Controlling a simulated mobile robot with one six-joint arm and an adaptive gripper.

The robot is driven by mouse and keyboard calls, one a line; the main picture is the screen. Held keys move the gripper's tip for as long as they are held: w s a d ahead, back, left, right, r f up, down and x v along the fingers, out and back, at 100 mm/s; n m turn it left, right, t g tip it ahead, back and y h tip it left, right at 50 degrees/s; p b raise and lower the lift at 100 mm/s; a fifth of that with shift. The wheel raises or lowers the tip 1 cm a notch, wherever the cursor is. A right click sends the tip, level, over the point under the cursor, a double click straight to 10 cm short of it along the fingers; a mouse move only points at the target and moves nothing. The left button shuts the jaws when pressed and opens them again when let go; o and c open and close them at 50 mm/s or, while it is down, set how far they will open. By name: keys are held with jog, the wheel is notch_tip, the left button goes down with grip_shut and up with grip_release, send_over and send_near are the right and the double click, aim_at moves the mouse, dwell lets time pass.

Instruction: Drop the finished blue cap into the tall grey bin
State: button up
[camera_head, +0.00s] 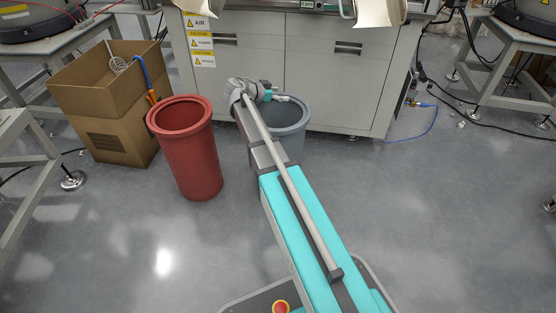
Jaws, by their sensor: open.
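The tall grey bin (294,142) stands on the floor against the cabinet, partly hidden behind my arm. My gripper (284,98) is small in the view and appears over the bin's open top. It is open, and I see nothing held in it. The blue cap is not visible.
A red bin (190,155) stands just left of the grey bin. The grey cabinet (335,80) closes off the back. Frame legs and cables lie on both sides. The floor (440,220) at right is clear.

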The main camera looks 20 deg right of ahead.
jog(key=shift+r, duration=0.15)
jog(key=a+r+p, duration=0.3)
jog(key=r+p, duration=0.7)
jog(key=s+a+r+p, duration=0.1)
jog(key=a+r+p, duration=0.2)
jog(key=r+p, duration=0.7)
jog(key=a+r+p, duration=0.3)
jog(key=r+p, duration=0.7)
jog(key=shift+s+a+t, duration=0.2)
jog(key=shift+s+t, duration=0.1)
jog(key=shift+s, duration=0.05)
dwell(0.8)
jog(key=shift+s+f+n, duration=0.1)
jog(key=shift+f+n, duration=0.05)
jog(key=shift+n, duration=0.15)
dwell(0.7)
jog(key=s+a+f+n+g+y, duration=0.1)
jog(key=s+a+f+n+y, duration=0.35)
jog(key=s, duration=0.35)
jog(key=s+a+f+n+g+y, duration=0.1)
jog(key=s+a+f+n+y, duration=0.25)
jog(key=s+n, duration=0.35)
jog(key=s+a+f+n+g+y, duration=0.1)
jog(key=s+a+f+n+y, duration=0.3)
jog(key=s, duration=0.5)
notch_tip(320, 180, up, 22)
jog(key=y+p, duration=0.1)
jog(key=p, duration=2.1)
jog(key=shift+a+r, duration=0.15)
jog(key=shift+r, duration=0.1)
